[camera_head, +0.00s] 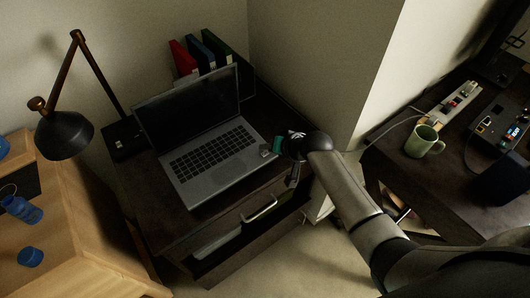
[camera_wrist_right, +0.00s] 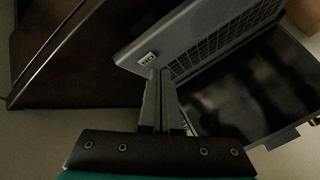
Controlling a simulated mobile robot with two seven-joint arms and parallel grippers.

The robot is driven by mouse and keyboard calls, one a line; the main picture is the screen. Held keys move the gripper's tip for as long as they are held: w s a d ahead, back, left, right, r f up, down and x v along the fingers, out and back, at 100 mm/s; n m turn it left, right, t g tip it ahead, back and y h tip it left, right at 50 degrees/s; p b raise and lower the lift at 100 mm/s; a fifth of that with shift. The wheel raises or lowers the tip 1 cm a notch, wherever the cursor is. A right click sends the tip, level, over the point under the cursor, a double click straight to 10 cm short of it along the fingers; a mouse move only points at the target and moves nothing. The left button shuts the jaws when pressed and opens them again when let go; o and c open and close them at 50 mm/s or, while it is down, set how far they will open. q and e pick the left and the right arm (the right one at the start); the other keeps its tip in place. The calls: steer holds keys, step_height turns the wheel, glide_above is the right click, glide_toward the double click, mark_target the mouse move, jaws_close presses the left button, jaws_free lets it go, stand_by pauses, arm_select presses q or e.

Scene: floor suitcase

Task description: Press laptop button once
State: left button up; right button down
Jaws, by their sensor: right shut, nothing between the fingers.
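The grey laptop (camera_head: 213,170) stands open on the small dark desk, its dark screen (camera_head: 188,108) tilted back. In the right wrist view the laptop base (camera_wrist_right: 205,35) shows with its keyboard. A small white label reading "ON" (camera_wrist_right: 147,58), apparently the button, is at its near corner. My right gripper (camera_head: 268,149) is at the laptop's right edge. In the wrist view its fingers (camera_wrist_right: 160,76) are shut and empty, with their tips right by the label; I cannot tell whether they touch it. My left gripper is not in view.
A lamp (camera_head: 66,134) stands left, and binders (camera_head: 205,56) stand behind the screen. A green mug (camera_head: 422,142) is on the dark table at right. Blue bottles (camera_head: 22,209) are at far left.

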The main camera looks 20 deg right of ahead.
steer(key=shift+f, duration=0.2)
steer(key=shift+f, duration=0.25)
steer(key=shift+f+b, duration=0.4)
steer(key=shift+f, duration=0.05)
stand_by(0.8)
steer(key=shift+s+a+f, duration=0.1)
steer(key=shift+s+f, duration=0.2)
steer(key=shift+f, duration=0.2)
stand_by(0.5)
steer(key=shift+r, duration=0.1)
steer(key=shift+r+p, duration=0.55)
steer(key=shift+p, duration=0.2)
steer(key=shift+w+r, duration=0.15)
steer(key=shift+r, duration=0.25)
